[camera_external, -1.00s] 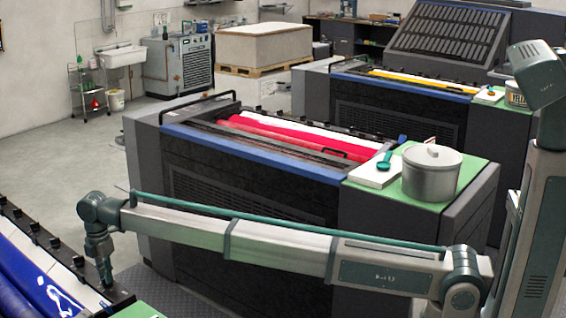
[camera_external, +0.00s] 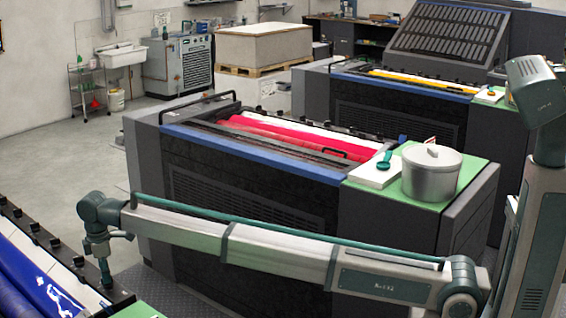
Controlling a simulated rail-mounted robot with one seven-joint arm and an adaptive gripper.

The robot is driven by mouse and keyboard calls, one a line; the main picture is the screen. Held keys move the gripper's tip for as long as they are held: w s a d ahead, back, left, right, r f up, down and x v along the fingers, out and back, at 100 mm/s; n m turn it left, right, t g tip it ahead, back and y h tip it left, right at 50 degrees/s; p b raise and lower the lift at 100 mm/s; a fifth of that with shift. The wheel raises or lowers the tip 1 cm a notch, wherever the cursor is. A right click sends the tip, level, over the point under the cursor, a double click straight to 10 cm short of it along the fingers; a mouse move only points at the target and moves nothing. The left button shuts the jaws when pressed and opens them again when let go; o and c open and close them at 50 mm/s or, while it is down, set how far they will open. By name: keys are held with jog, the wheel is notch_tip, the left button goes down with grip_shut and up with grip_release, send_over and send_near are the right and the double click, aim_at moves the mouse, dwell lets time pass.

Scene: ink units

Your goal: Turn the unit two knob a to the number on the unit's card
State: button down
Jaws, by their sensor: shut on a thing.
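My gripper (camera_external: 106,281) points down at the far left, at the black rail (camera_external: 62,254) of the blue-ink unit. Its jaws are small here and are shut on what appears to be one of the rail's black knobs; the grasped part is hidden. Several black knobs (camera_external: 33,228) stand along this rail behind the gripper. I cannot read a unit number, knob letter or card number in this view.
The red-ink unit (camera_external: 250,200) stands behind my arm, with a lidded grey pot (camera_external: 432,175) and a white board (camera_external: 376,173) on its green top. A yellow-ink unit (camera_external: 400,110) stands farther back. Grey floor (camera_external: 60,150) is open at the left.

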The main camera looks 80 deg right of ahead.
dwell(0.4)
jog(key=c, duration=1.2)
grip_release()
jog(key=shift+r, duration=0.1)
notch_tip(320, 180, up, 12)
jog(key=shift+f, duration=0.1)
